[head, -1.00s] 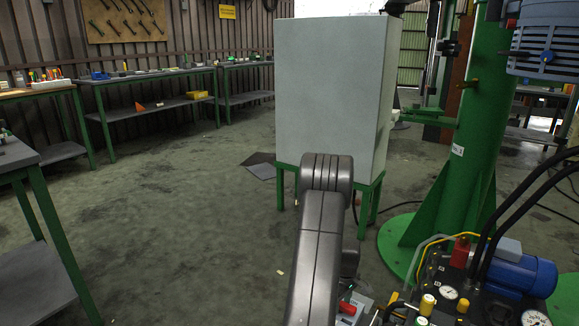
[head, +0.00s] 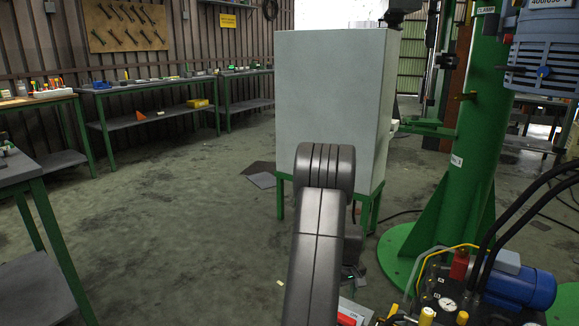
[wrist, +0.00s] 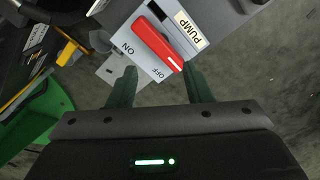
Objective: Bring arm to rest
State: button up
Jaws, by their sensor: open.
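My gripper (wrist: 159,72) is open in the wrist view, with its two dark green fingers apart and nothing between them that I can see held. Just beyond the fingertips is the pump switch panel (wrist: 122,68), with a red lever (wrist: 158,43) and a label reading PUMP. I cannot tell if a finger touches the panel. In the head view my dark grey arm rises at the bottom middle and hides the gripper. The red part (head: 347,319) at the bottom edge is partly cut off.
A large pale box (head: 330,100) on a green stand is behind my arm. A green column (head: 475,150) and a blue motor (head: 520,285) with hoses crowd the right. Benches (head: 150,85) line the left wall. Open floor (head: 180,220) lies left of my arm.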

jog(key=shift+r+p, duration=0.4)
jog(key=shift+r, duration=1.6)
jog(key=shift+s+r, duration=0.1)
